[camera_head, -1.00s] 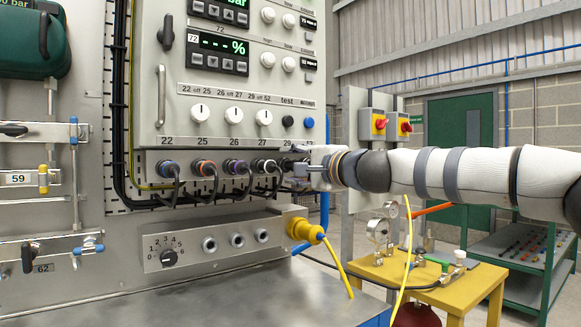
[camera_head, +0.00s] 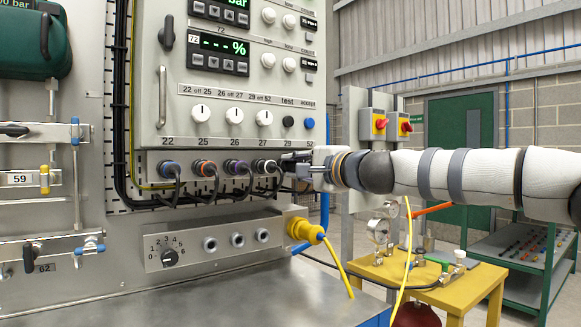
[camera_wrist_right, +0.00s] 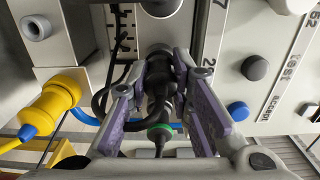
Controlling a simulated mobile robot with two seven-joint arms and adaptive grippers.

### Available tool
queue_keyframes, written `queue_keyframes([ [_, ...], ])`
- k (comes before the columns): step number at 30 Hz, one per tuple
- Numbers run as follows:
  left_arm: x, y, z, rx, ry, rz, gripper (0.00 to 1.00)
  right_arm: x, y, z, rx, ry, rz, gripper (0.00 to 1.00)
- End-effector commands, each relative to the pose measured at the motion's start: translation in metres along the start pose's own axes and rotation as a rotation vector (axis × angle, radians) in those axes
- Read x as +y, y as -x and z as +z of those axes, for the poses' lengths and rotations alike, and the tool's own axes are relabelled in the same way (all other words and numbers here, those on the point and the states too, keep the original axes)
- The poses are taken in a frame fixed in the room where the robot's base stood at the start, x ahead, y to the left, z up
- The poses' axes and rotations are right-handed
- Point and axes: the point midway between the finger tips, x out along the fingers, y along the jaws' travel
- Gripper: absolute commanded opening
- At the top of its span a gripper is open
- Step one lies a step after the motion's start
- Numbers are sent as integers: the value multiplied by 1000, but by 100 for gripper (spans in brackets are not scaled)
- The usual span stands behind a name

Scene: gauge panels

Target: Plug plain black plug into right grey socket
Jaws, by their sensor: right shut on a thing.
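The fingers mostly hide the plug in the head view. The right grey socket (camera_head: 262,235) is empty on the lower panel, below and left of the gripper; it also shows in the right wrist view (camera_wrist_right: 37,27). My left gripper is not in view.
Several plugs with coloured rings (camera_head: 205,168) and looping black cables sit left of the gripper. A yellow connector (camera_head: 305,230) projects right of the right grey socket. Two other grey sockets (camera_head: 237,239) lie to its left. A steel worktop (camera_head: 200,300) lies below.

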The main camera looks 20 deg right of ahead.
Motion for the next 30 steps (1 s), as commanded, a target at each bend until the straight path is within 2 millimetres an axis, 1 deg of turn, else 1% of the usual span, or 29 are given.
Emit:
queue_keyframes([
  [30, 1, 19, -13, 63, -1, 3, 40, -2, 42, 0, 0, 1, -2, 0],
])
